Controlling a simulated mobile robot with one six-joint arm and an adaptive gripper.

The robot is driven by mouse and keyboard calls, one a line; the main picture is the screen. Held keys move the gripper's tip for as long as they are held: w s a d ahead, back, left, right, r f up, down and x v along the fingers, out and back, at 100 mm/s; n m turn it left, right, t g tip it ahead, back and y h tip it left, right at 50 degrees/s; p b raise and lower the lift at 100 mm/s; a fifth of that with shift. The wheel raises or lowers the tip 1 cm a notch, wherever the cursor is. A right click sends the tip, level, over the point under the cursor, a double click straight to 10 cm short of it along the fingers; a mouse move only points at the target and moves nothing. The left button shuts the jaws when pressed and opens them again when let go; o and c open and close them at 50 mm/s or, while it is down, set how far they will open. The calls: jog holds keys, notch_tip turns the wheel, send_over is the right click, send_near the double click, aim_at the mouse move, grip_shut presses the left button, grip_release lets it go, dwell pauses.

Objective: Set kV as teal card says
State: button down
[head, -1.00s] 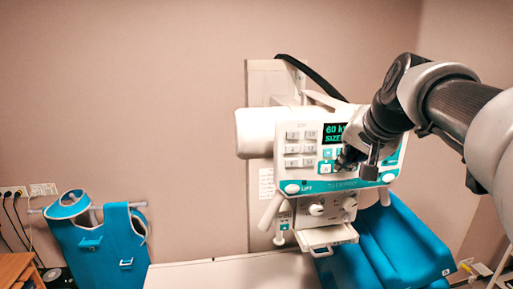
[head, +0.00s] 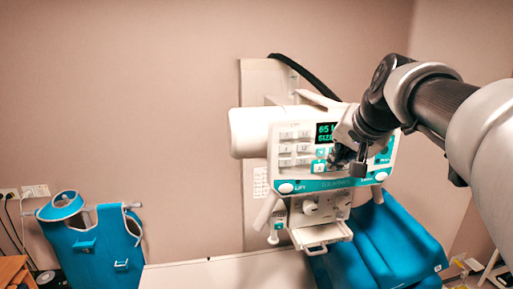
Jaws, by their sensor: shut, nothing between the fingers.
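The control panel (head: 288,172) is a white box with a teal lower band on the x-ray tube head. Its dark display (head: 325,133) shows "65 k" and "SIZE" in green; my arm covers the right end. Teal buttons (head: 319,154) sit just below the display. My gripper (head: 339,160) is shut and empty, its tips at the panel face beside these buttons. I cannot tell whether it touches one, and it hides part of the button area. I cannot make out a teal card with a readable value.
White keys (head: 294,148) fill the panel's left side. Knobs (head: 310,206) and a white tray (head: 320,236) sit below the panel. A blue padded chair (head: 385,250) stands at lower right. A blue apron (head: 100,245) hangs at left. A pale tabletop (head: 215,274) is clear in front.

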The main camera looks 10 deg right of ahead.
jog(key=shift+s, duration=0.1)
jog(key=shift+s+b, duration=0.4)
jog(key=shift+s, duration=0.35)
jog(key=s+b, duration=0.2)
jog(key=s, duration=0.3)
jog(key=shift+d, duration=0.1)
jog(key=shift+r, duration=0.15)
dwell(0.3)
jog(key=s+a+f+n+g+b, duration=0.1)
jog(key=s+a+f+b, duration=0.3)
jog(key=f, duration=1)
jog(key=s+a+f+n+g+b, duration=0.1)
jog(key=s+a+f+n+b, duration=0.3)
jog(key=s+f+b, duration=0.5)
jog(key=s+a+f+n+g+b, duration=0.2)
jog(key=s+a+f+b, duration=0.3)
jog(key=f, duration=1.6)
jog(key=s+n+b, duration=0.1)
jog(key=s+b, duration=0.1)
jog(key=s, duration=0.2)
jog(key=shift+a+f+y+b, duration=0.25)
jog(key=shift+y+b, duration=0.05)
jog(key=shift+b, duration=0.05)
